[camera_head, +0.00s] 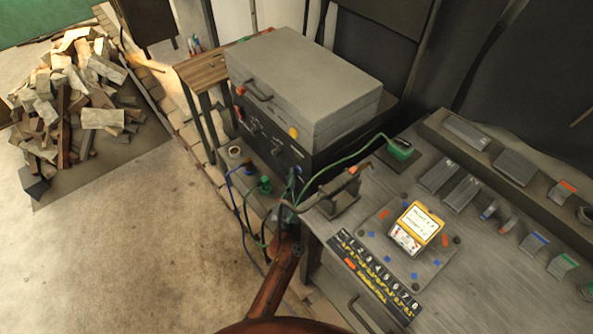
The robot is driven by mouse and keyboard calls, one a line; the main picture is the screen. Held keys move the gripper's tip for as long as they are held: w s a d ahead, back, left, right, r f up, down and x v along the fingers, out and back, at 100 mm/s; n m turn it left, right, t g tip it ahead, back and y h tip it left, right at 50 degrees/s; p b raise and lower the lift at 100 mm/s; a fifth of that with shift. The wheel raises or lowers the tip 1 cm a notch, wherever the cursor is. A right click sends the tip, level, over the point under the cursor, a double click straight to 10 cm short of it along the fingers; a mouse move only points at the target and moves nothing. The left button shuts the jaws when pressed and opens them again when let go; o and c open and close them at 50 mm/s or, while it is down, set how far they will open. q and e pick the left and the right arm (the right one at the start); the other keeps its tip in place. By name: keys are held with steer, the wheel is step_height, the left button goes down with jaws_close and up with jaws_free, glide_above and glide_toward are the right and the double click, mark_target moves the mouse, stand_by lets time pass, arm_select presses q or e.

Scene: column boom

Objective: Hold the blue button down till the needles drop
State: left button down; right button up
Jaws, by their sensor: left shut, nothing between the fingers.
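The grey-lidded machine (300,82) stands at the back centre, with a black front panel (262,138) carrying knobs. A small blue spot, which looks like the blue button (299,169), is at the panel's lower right end. My left gripper (291,190) is dark and shut, on the end of my rusty orange arm, just below that spot in the picture. I cannot tell whether it touches the button. A yellow-framed meter (418,226) sits on the workbench to the right; its needles are too small to make out. My right gripper is out of view.
Green and dark cables hang around the panel and my gripper. A dark clamp-like stand (342,194) is close on the right. The workbench (480,265) holds a numbered strip (375,272) and several metal bars. A rubble heap (75,95) lies left; the floor before it is clear.

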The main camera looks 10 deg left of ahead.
arm_select(q)
steer(key=shift+s, duration=0.1)
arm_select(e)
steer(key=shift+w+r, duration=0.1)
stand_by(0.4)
arm_select(q)
steer(key=shift+s+a+p, duration=0.45)
steer(key=shift+s+a, duration=0.1)
steer(key=shift+s, duration=0.1)
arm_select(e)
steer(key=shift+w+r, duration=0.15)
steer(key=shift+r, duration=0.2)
arm_select(q)
steer(key=s+a+p, duration=0.1)
steer(key=s, duration=0.1)
steer(key=s+a, duration=0.2)
steer(key=shift+p, duration=0.4)
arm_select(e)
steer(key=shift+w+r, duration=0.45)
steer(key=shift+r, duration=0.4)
